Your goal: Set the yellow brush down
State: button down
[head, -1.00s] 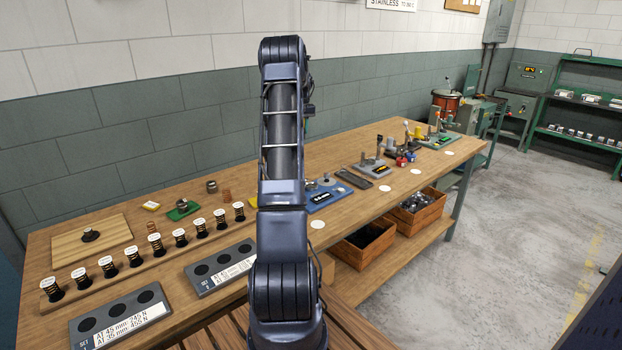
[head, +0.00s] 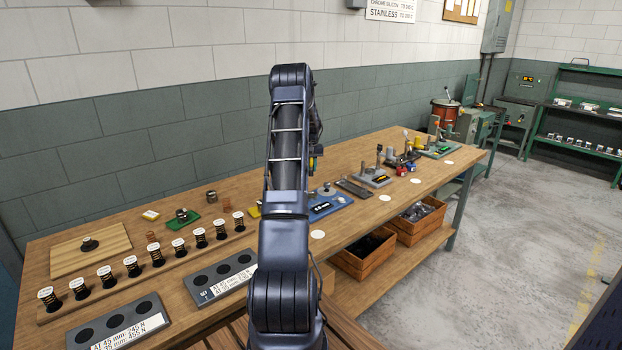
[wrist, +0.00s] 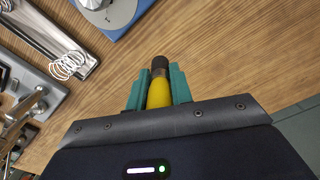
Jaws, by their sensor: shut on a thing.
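The yellow brush (wrist: 159,92) is between the teal fingers of my gripper (wrist: 158,88) in the wrist view, with its dark end pointing away from the gripper. My gripper is shut on it, above the wooden bench top (wrist: 210,50). I cannot tell how far the brush is from the wood. In the head view my arm hides most of the gripper; a small yellow and teal patch shows at the arm's right edge, above the bench (head: 345,172).
A blue fixture (head: 325,205), a dark tray (head: 353,188) and several grey fixtures stand along the bench. Springs (head: 156,257) stand in a row at left. White discs (head: 386,197) lie along the front edge. Bare wood lies under the gripper. Wooden crates (head: 365,257) sit below.

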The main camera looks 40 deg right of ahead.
jog(key=shift+f, duration=2.8)
jog(key=shift+f, duration=0.1)
jog(key=c, duration=1.3)
grip_release()
jog(key=shift+o, duration=0.3)
